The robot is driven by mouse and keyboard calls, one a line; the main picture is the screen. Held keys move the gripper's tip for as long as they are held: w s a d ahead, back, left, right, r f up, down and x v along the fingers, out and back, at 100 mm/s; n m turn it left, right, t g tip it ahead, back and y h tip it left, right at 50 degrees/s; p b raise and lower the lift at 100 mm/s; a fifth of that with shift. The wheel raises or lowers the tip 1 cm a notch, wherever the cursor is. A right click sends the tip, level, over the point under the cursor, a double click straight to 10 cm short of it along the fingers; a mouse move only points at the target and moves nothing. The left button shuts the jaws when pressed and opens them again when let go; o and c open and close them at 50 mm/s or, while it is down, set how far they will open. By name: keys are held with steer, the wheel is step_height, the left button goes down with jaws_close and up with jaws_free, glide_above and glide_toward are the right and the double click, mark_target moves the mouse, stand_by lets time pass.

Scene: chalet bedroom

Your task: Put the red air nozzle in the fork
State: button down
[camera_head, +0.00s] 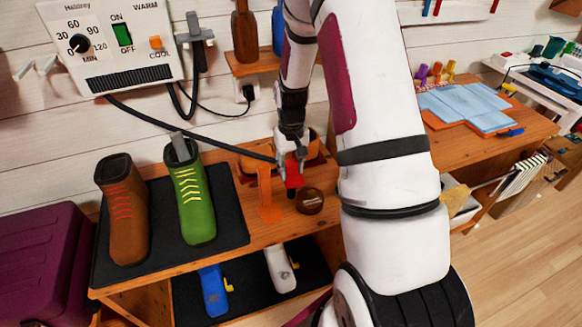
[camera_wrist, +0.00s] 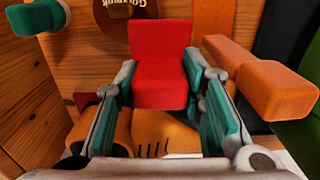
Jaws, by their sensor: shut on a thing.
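The red air nozzle (camera_head: 293,177) is a small red block between the fingers of my gripper (camera_head: 291,160), just above the wooden bench. The wrist view shows the nozzle (camera_wrist: 160,65) large, with the teal-padded fingers of my gripper (camera_wrist: 165,105) shut on its two sides. An orange upright piece, seemingly the fork (camera_head: 267,195), stands on the bench just left of the nozzle. In the wrist view the orange piece (camera_wrist: 265,80) is to the right of the nozzle, apart from it. I cannot see its slot clearly.
A brown round tin (camera_head: 310,201) sits right of the nozzle. A green boot (camera_head: 190,195) and a brown boot (camera_head: 123,210) stand on a black mat at the left. A black hose (camera_head: 190,135) runs from the dryer box (camera_head: 110,45) towards my gripper.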

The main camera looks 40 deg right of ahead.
steer(key=shift+f, duration=0.15)
steer(key=c, duration=1.1)
jaws_free()
steer(key=shift+o, duration=0.2)
